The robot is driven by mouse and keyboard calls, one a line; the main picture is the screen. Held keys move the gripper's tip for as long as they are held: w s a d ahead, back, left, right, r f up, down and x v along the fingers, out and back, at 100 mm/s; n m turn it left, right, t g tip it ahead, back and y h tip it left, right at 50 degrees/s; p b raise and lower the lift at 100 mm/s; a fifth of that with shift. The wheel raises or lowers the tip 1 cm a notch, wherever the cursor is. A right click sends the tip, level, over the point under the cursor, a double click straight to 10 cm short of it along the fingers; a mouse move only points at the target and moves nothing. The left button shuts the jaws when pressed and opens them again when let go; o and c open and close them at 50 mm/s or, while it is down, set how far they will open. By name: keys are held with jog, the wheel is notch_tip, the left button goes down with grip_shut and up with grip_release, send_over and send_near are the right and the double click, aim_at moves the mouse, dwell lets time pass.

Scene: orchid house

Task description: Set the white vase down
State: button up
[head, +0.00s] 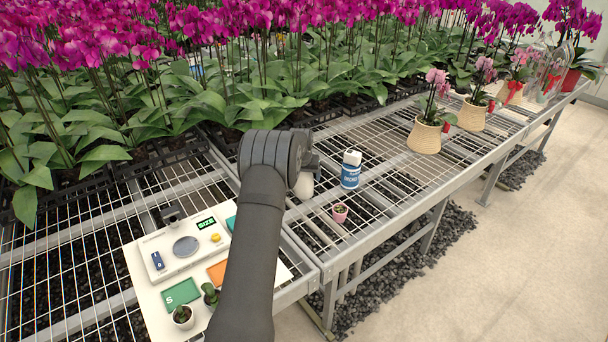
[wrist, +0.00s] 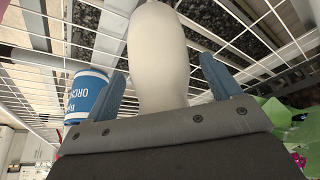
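The white vase (wrist: 160,55) is a smooth, pale, rounded body. It fills the space between the two blue-grey fingers of my gripper (wrist: 164,75) in the wrist view. In the head view a pale part of the vase (head: 303,186) shows below my gripper (head: 305,165), above the mesh bench; the arm hides the rest. I cannot tell whether its base touches the mesh.
A blue-and-white bottle (head: 351,170) stands close to the right of the vase; it also shows in the wrist view (wrist: 88,95). A small pink pot (head: 340,213) is nearer the bench edge. A white sorting board (head: 150,290) lies left. Orchids fill the back. Mesh right of the bottle is clear.

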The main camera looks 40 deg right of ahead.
jog(key=shift+r, duration=0.25)
jog(key=v, duration=1.1)
jog(key=shift+a+r, duration=0.15)
jog(key=shift+r, duration=0.2)
jog(key=shift+s+f, duration=0.1)
jog(key=x, duration=1.2)
jog(key=shift+f, duration=0.15)
notch_tip(320, 180, up, 3)
jog(key=shift+r, duration=0.15)
